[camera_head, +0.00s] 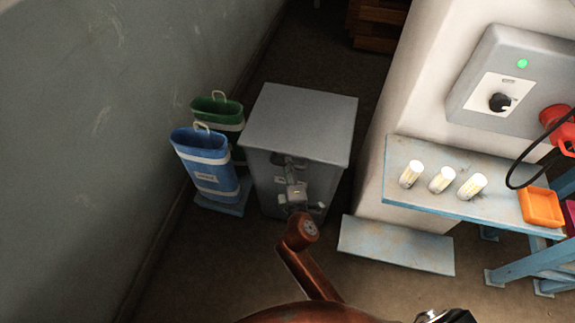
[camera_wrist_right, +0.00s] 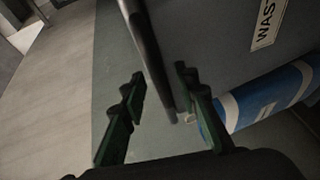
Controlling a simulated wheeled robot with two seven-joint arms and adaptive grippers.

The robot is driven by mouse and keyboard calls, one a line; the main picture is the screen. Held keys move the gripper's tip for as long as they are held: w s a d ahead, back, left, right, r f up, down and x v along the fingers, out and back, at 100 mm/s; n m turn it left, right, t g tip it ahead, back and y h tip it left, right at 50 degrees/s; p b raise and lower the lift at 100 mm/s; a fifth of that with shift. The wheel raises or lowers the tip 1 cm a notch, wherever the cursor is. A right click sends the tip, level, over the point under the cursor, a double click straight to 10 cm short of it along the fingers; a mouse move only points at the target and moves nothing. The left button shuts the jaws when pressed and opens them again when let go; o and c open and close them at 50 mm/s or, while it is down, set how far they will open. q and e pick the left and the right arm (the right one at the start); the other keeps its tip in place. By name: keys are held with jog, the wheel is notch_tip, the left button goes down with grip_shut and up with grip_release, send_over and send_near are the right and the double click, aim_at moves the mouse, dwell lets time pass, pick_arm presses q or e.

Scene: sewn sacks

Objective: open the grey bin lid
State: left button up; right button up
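The grey bin (camera_head: 265,185) stands on the floor left of centre in the head view. Its flat grey lid (camera_head: 300,118) lies closed on top. My right gripper (camera_head: 288,163) is at the bin's front, just under the lid's front edge. In the right wrist view, the right gripper (camera_wrist_right: 160,75) has its two dark green fingers apart, with the lid's dark edge (camera_wrist_right: 150,50) running between them. I cannot tell whether either finger touches it. Part of a label shows on the bin's grey wall (camera_wrist_right: 220,50). My left gripper is not in view.
A blue sack (camera_head: 205,165) and a green sack (camera_head: 218,112) stand left of the bin, by the wall. To the right is a blue bench (camera_head: 440,205) with three pale cylinders and an orange tray (camera_head: 541,206). A low blue board (camera_head: 396,245) lies before it.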

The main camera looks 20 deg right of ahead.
jog(key=shift+w+d+f, duration=0.15)
jog(key=shift+w, duration=0.5)
jog(key=shift+c, duration=0.7)
grip_shut()
